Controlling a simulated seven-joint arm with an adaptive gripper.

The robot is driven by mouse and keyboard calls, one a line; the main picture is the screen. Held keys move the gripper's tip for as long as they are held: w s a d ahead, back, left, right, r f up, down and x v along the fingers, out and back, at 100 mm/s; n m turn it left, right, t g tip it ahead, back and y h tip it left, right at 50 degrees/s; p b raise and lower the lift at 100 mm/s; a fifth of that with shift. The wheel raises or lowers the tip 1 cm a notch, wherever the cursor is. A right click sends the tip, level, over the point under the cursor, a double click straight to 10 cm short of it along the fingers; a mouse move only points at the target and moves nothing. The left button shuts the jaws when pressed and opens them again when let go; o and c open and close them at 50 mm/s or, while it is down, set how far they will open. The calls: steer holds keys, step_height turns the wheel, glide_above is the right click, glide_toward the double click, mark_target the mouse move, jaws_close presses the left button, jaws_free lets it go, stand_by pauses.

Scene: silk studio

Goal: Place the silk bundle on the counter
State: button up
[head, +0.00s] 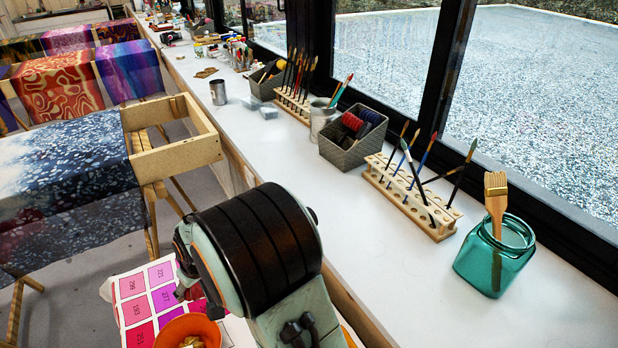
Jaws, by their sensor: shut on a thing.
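The counter (400,290) is a long white surface running from the lower right to the upper left, beside the windows. My arm's thick grey and black link fills the lower middle of the head view, in front of the counter's near edge. It hides what lies behind it. I cannot make out my gripper's fingers or a silk bundle in this view.
On the counter stand a teal glass jar (497,262) with a brush, a wooden brush rack (410,200), a grey basket (350,150) and a metal cup (218,92). The front middle is clear. A colour chart (135,310) and orange bowl (185,328) lie lower left.

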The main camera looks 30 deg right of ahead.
steer(key=s+d+r+m+h, duration=0.1)
steer(key=s+d+r+m, duration=0.25)
steer(key=d, duration=0.75)
steer(key=s+d+r+m+h, duration=0.1)
steer(key=s+d+r+m, duration=0.2)
steer(key=d, duration=0.9)
steer(key=s+d+r+m+h, duration=0.25)
steer(key=s+d, duration=0.25)
steer(key=d, duration=0.6)
steer(key=y, duration=0.1)
glide_above(370, 227)
steer(key=s+a, duration=0.1)
steer(key=s, duration=0.1)
steer(key=shift+m+g, duration=0.3)
step_height(370, 227, down, 10)
steer(key=shift+w+a+r, duration=0.1)
steer(key=shift+w, duration=0.05)
steer(key=shift+w+d+f, duration=0.2)
steer(key=shift+w+f, duration=0.05)
steer(key=shift+f, duration=1.75)
